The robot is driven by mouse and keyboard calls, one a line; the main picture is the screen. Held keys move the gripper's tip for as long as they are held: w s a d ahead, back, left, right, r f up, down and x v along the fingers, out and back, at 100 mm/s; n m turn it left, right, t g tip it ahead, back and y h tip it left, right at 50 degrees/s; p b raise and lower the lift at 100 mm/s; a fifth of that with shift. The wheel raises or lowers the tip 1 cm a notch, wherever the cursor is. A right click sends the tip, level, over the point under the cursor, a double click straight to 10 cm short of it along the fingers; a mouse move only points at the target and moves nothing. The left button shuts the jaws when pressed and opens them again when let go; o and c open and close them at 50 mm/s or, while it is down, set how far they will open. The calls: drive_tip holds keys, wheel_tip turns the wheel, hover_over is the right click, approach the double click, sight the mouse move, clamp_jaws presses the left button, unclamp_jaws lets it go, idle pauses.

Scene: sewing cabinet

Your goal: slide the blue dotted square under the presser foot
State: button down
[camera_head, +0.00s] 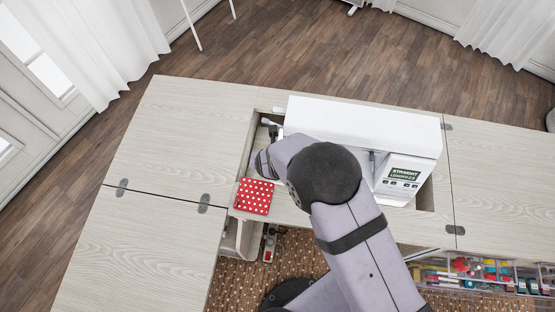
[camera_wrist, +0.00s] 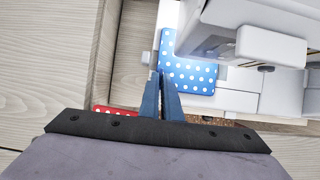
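The blue square with white dots (camera_wrist: 197,76) lies on the white machine bed in the wrist view, partly beneath the overhanging sewing head (camera_wrist: 262,48). My gripper (camera_wrist: 160,72) has its two fingers close together, tips at the left edge of the blue square. I cannot tell whether cloth is between them or they only touch it. The presser foot is not clearly visible. In the head view the white sewing machine (camera_head: 362,126) stands in the cabinet; my arm hides the blue square and the fingertips.
A red dotted square (camera_head: 253,196) lies on the cabinet top left of the machine; a corner shows in the wrist view (camera_wrist: 104,110). The tabletop (camera_head: 175,140) at left is clear. A clear drawer of sewing supplies (camera_head: 480,272) is open at lower right. A pedal (camera_head: 269,246) stands below.

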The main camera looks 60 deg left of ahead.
idle(0.3)
drive_tip(key=c, duration=1.9)
unclamp_jaws()
drive_tip(key=v, duration=0.7)
drive_tip(key=shift+r+b, duration=0.15)
drive_tip(key=shift+b, duration=0.15)
drive_tip(key=shift+d, duration=0.1)
